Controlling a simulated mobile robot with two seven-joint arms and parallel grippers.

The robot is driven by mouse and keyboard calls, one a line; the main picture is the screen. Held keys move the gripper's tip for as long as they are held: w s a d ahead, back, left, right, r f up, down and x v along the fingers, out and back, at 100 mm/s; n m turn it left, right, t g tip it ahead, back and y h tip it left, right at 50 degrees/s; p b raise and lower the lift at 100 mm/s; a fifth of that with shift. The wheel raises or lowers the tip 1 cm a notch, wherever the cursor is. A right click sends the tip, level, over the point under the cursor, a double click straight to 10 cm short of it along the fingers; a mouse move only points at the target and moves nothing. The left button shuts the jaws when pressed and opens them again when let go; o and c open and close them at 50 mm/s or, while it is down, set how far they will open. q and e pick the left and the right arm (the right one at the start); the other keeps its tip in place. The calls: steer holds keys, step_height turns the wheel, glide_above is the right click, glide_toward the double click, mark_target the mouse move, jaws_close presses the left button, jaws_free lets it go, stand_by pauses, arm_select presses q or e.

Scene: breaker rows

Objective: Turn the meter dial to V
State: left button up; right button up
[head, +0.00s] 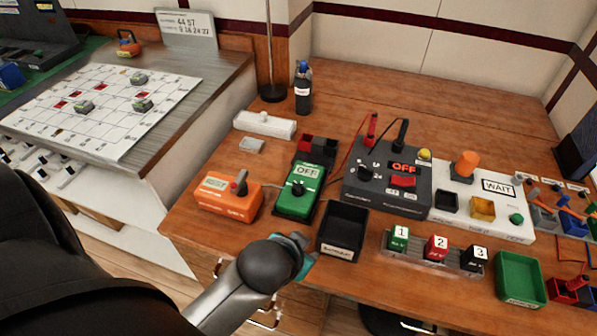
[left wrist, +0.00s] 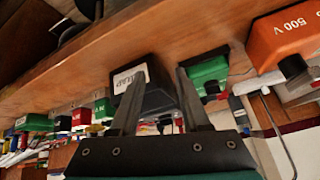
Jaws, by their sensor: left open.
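The green meter (head: 305,174) lies on the wooden bench, and its display reads OFF. Its dark round dial (head: 298,188) sits below the display; the pointer's exact direction is too small to tell. The meter also shows in the left wrist view (left wrist: 208,72), partly behind a finger. My left gripper (head: 302,250) is in front of the bench's near edge, apart from the meter and just short of the black bin. In the left wrist view its two fingers (left wrist: 158,92) are spread with nothing held between them. My right gripper is in neither view.
An orange tester (head: 228,197) with a lever stands left of the meter. A black open bin (head: 343,231) stands to its right, near the front edge. A dark switch box (head: 388,180) with a red rocker stands further right, with numbered blocks (head: 437,247) in front.

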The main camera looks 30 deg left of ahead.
arm_select(q)
steer(key=w+d+r+m+t+h, duration=0.25)
steer(key=w+r+t, duration=0.35)
steer(key=w+r, duration=0.4)
steer(key=w+d+r+m+t+h, duration=0.1)
steer(key=w+d+r+m+t, duration=0.15)
steer(key=w+r+t, duration=0.65)
steer(key=s+d+r+m+g+h, duration=0.2)
steer(key=d+r+m+g+h, duration=0.2)
steer(key=d+m+g+h, duration=0.35)
steer(key=s+d+r+m+g+h, duration=0.35)
steer(key=d+m+g+h, duration=0.3)
steer(key=m, duration=0.25)
steer(key=n+g+y, duration=0.2)
steer(key=g+y, duration=0.6)
steer(key=y, duration=0.9)
glide_above(301, 186)
step_height(301, 186, down, 12)
steer(key=shift+m, duration=0.25)
step_height(301, 186, down, 15)
steer(key=b, duration=0.3)
steer(key=shift+r, duration=0.2)
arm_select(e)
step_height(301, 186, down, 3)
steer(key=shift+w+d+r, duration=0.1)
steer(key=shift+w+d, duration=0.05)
